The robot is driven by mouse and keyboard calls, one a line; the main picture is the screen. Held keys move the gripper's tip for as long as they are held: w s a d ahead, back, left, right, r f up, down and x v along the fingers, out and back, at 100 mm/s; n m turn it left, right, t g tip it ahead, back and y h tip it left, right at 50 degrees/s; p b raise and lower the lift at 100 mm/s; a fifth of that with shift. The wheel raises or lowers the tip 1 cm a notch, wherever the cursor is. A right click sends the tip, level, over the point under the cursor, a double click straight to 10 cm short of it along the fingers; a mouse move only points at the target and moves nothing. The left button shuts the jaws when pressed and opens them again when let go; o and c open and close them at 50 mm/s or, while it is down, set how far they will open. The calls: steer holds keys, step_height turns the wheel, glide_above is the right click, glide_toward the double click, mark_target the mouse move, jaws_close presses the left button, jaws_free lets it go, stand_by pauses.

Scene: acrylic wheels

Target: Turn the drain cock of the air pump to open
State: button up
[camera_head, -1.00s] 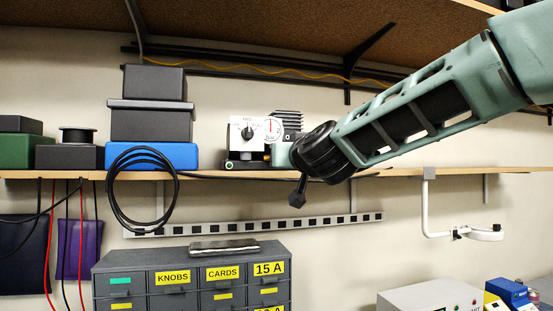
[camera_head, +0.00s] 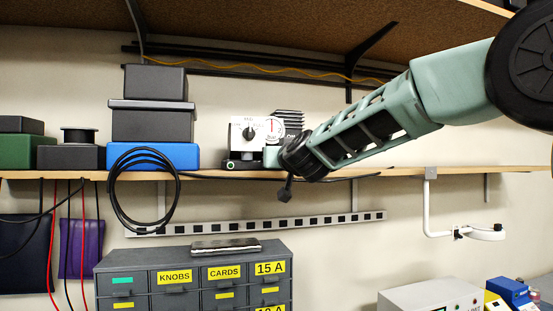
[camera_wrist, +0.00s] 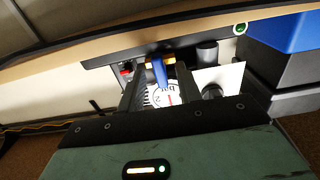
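The air pump (camera_head: 241,131) stands on the wall shelf, with a white panel, a dark knob and a round gauge (camera_head: 274,129). In the wrist view the pump appears inverted, and its gauge (camera_wrist: 166,96) shows between my fingers. A blue lever (camera_wrist: 159,70), which looks like the drain cock handle, stands by a brass-coloured fitting (camera_wrist: 183,59). My gripper (camera_wrist: 158,73) is open, its two dark fingers on either side of the blue lever. Whether either finger touches it cannot be told. In the head view my wrist hides the fingers and the cock.
Left of the pump, a blue box (camera_head: 150,155) with dark boxes on it stands on the shelf (camera_head: 420,171). A coiled black cable (camera_head: 113,205) hangs over the shelf edge. A grey drawer cabinet (camera_head: 125,262) stands below. An upper shelf (camera_head: 250,25) overhangs the arm.

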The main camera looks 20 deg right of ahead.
jaws_close()
steer(key=n+p, duration=0.4)
steer(key=shift+n+p, duration=0.3)
stand_by(0.3)
